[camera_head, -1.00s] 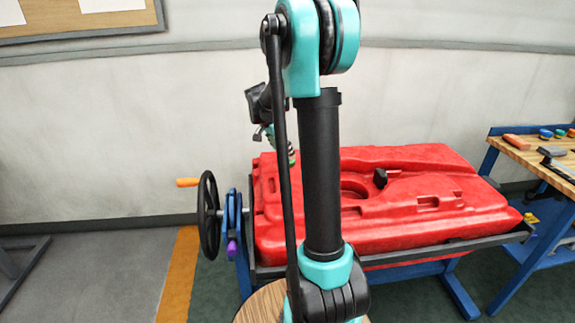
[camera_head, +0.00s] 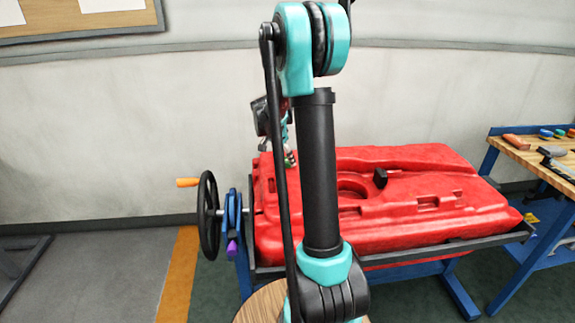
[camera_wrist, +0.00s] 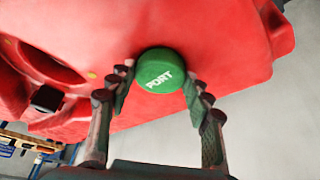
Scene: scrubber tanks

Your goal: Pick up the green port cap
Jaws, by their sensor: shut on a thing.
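The green port cap (camera_wrist: 161,71) is round with white "PORT" lettering, at the upper middle of the wrist view. My gripper (camera_wrist: 160,82) is shut on it, one ridged finger at each side. The red tank (camera_wrist: 100,30) is behind the cap; I cannot tell whether the cap still touches it. In the head view my gripper (camera_head: 289,161) is small, at the tank's far left part, and partly hidden by my arm. A little green shows at its tip. The red tank (camera_head: 425,215) lies on a blue and dark frame.
A black handwheel (camera_head: 208,215) with an orange handle stands at the frame's left end. A black knob (camera_head: 380,178) sticks up from the tank. A workbench (camera_head: 515,152) with tools stands at the right. A wooden round top (camera_head: 262,305) is in front.

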